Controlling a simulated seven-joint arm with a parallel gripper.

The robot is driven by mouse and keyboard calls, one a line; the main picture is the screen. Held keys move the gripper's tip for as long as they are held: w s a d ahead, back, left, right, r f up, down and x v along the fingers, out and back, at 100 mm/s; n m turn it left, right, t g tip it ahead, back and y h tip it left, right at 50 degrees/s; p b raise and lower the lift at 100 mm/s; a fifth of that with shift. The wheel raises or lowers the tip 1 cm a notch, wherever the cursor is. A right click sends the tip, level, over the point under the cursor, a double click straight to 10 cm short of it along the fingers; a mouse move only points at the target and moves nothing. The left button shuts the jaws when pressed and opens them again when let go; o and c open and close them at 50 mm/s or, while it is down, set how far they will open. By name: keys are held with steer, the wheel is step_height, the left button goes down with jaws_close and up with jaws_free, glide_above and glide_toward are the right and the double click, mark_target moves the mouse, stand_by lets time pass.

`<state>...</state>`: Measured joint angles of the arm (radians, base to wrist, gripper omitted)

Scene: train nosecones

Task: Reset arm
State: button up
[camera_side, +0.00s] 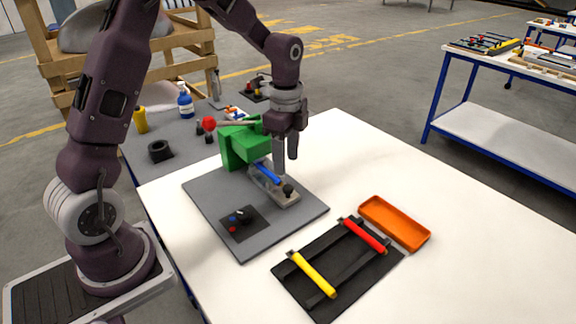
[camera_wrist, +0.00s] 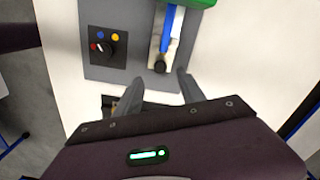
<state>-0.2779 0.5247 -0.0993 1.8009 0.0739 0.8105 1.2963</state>
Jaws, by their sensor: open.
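My gripper (camera_side: 286,165) is open and empty, pointing down above the near side of the green machine (camera_side: 238,142). In the wrist view its two fingers (camera_wrist: 158,86) stand apart with nothing between them. A blue bar (camera_side: 267,173) lies in the grey metal holder (camera_side: 288,199) of the machine, just beside and below my fingers in the side view. It also shows in the wrist view (camera_wrist: 168,30). A black knob (camera_wrist: 159,67) sits at the holder's near end. My gripper partly hides the green machine.
A black rack (camera_side: 345,262) holds a yellow bar (camera_side: 313,275) and a red bar (camera_side: 365,235). An empty orange tray (camera_side: 394,222) lies beside it. A control panel (camera_side: 243,223) with a dial sits on the grey baseplate (camera_side: 212,199). The white table (camera_side: 470,255) is clear at right.

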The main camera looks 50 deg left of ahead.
steer(key=s+d+r+n+t, duration=0.25)
steer(key=s+r, duration=0.25)
steer(key=r, duration=0.3)
steer(key=s+d+r+n+t, duration=0.1)
steer(key=s+d+r+n, duration=0.2)
steer(key=s, duration=0.6)
steer(key=s+d+r+n+t, duration=0.2)
steer(key=s+r+n, duration=0.1)
steer(key=s+n, duration=0.4)
steer(key=s, duration=0.3)
steer(key=shift+d+r+n, duration=0.2)
steer(key=shift+d+n, duration=0.15)
steer(key=shift+d, duration=0.05)
